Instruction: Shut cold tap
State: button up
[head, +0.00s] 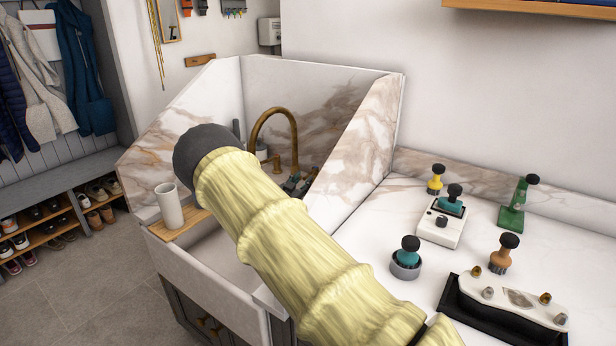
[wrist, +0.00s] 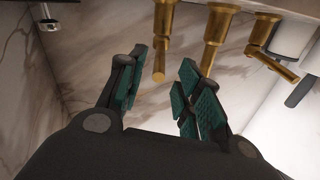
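In the head view a brass gooseneck faucet (head: 275,118) stands at the back of the marble-walled sink. A brass handle (head: 276,164) shows beside its base. My gripper (head: 294,184) is partly hidden behind my arm, low by the faucet. In the wrist view my gripper (wrist: 157,92) is open, its teal pads apart. The end of a brass lever (wrist: 160,62) appears between the fingertips; contact cannot be told. A second brass fitting (wrist: 212,42) reaches behind the right finger. A third brass handle (wrist: 262,42) is farther right. I cannot tell which is the cold tap.
A white cup (head: 168,206) stands on a wooden board (head: 183,228) across the sink. The marble side panel (head: 362,130) rises close right of my gripper. Brushes and a black tray (head: 500,318) occupy the right counter.

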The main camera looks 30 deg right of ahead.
aim_at(307, 177)
jog(key=shift+p+x, duration=0.35)
jog(key=shift+x, duration=1.9)
jog(key=shift+c, duration=0.4)
grip_shut()
